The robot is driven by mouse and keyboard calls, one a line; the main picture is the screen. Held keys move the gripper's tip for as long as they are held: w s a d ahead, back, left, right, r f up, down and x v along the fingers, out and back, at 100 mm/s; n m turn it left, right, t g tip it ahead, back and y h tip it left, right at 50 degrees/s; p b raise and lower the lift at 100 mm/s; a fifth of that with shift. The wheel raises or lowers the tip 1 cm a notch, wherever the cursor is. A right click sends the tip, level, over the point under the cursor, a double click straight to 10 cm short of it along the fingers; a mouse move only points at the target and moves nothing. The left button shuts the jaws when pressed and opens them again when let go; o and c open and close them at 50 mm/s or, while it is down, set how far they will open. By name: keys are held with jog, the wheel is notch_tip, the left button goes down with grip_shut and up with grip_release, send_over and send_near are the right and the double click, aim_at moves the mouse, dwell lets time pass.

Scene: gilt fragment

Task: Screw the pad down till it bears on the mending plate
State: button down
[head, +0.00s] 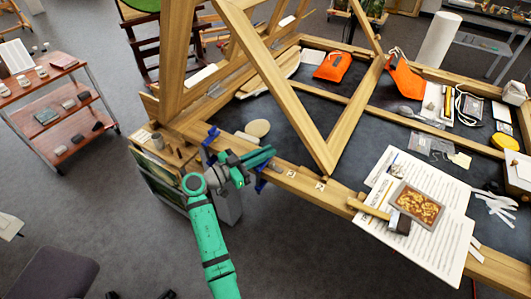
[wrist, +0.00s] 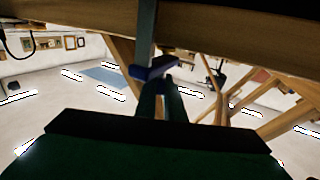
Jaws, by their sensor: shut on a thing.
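My gripper (head: 262,157) is at the near wooden rail of the bench, at its left end. In the wrist view its two fingers (wrist: 165,90) close on a small blue part (wrist: 153,68) of a clamp. A grey upright bar (wrist: 146,28) rises from that part past the wooden rail. In the head view a blue clamp (head: 211,139) sits on the rail left of my gripper, and another blue part (head: 261,186) shows below it. Small pale metal pieces (head: 320,187) lie on the rail to the right. I cannot make out the pad's contact with the mending plate.
A wooden A-shaped frame (head: 262,75) stands over the bench just beyond my gripper. The near rail (head: 335,193) runs right to papers (head: 445,235) and a gilt fragment (head: 417,205). A shelf trolley (head: 60,110) stands at the left.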

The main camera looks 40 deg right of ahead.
jog(key=shift+f+m+g+y, duration=0.15)
jog(key=shift+m+g+y, duration=0.35)
jog(key=shift+m+g, duration=1.4)
jog(key=shift+s+d+n+g, duration=0.1)
jog(key=shift+n+g, duration=0.2)
jog(key=shift+g, duration=0.4)
jog(key=c, duration=1.9)
grip_release()
jog(key=shift+o, duration=0.2)
jog(key=shift+w+a, duration=0.25)
jog(key=shift+a, duration=0.2)
jog(key=v, duration=1)
jog(key=shift+s, duration=0.15)
